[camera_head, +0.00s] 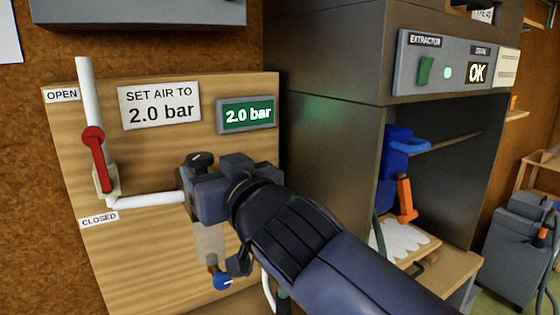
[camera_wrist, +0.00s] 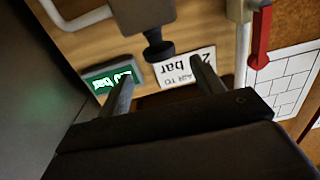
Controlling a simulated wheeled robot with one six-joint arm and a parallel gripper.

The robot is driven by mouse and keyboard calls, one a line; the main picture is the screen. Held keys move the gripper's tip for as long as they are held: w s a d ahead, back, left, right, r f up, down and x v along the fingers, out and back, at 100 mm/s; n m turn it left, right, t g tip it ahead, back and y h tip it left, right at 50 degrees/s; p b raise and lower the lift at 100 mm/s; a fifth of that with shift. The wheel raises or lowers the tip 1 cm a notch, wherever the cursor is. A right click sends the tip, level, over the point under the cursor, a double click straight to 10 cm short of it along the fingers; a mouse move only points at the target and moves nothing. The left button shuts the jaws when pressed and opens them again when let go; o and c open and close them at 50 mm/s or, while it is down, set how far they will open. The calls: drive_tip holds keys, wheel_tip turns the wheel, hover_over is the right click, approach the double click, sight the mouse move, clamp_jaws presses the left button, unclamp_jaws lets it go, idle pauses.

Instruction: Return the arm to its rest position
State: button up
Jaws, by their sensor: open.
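My arm (camera_head: 330,245) reaches from the lower right up to the wooden panel (camera_head: 62,150). My gripper (camera_head: 205,180) is at its end, just in front of the black regulator knob (camera_head: 201,158). In the wrist view my gripper (camera_wrist: 166,70) shows two spread fingers with nothing between their tips. The knob (camera_wrist: 158,48) stands just beyond them, apart from both as far as I can see. The green display (camera_head: 248,115) reads 2.0 bar, matching the sign (camera_head: 160,105). The regulator body is partly hidden behind my gripper.
A red valve lever (camera_head: 95,150) on the white pipe points up toward OPEN. To the right stands the grey extractor cabinet (camera_head: 325,60), its screen (camera_head: 477,73) showing OK. A blue and orange tool (camera_head: 400,155) hangs inside. A grey machine (camera_head: 515,235) stands far right.

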sight(200, 155)
drive_tip(key=x, duration=0.8)
drive_tip(key=shift+r, duration=0.1)
drive_tip(key=p, duration=0.3)
drive_tip(key=shift+d+r+n+y, duration=0.2)
drive_tip(key=shift+r+n+y, duration=0.1)
drive_tip(key=shift+y, duration=0.1)
drive_tip(key=shift+f+p, duration=0.1)
drive_tip(key=shift+p, duration=0.45)
drive_tip(key=shift+g+p, duration=0.3)
drive_tip(key=shift+p, duration=0.1)
drive_tip(key=n+g+y+p, duration=0.1)
drive_tip(key=n+y+p, duration=0.1)
drive_tip(key=p, duration=0.3)
drive_tip(key=shift+s+g, duration=0.1)
drive_tip(key=shift+g, duration=0.3)
